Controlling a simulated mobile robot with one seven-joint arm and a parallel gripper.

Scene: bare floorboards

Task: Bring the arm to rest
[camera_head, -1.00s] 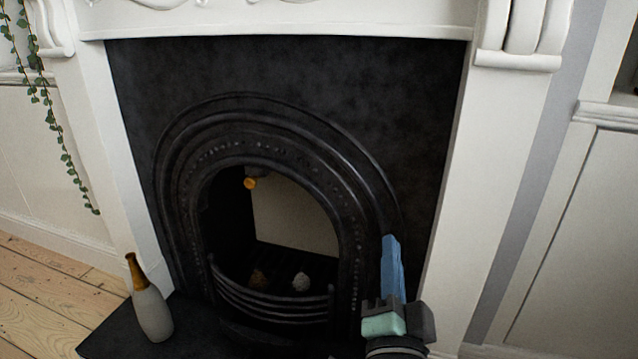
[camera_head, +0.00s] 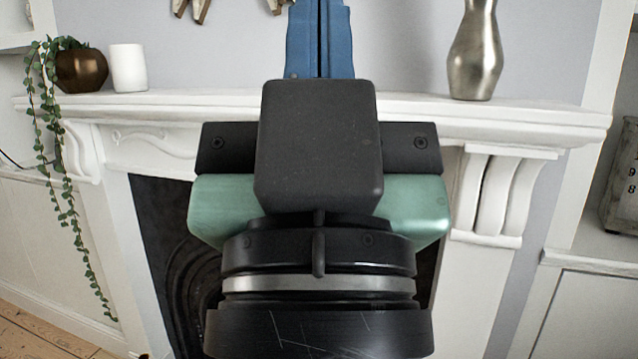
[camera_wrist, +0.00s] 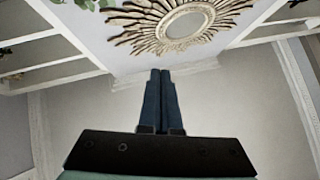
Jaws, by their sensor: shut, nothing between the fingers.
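My gripper (camera_head: 320,30) is raised close in front of the head camera, with its blue fingers pointing up and together. Its dark and green body covers the middle of the head view. In the wrist view, the two blue fingers (camera_wrist: 161,95) lie side by side with nothing between them. The gripper looks clear of everything around it, with the mantelpiece behind it.
A white mantelpiece (camera_head: 540,115) spans the head view. On it stand a silver vase (camera_head: 476,55), a white cylinder (camera_head: 129,68) and a bronze pot (camera_head: 81,70) with a trailing plant. A sunburst mirror (camera_wrist: 185,25) hangs on the wall.

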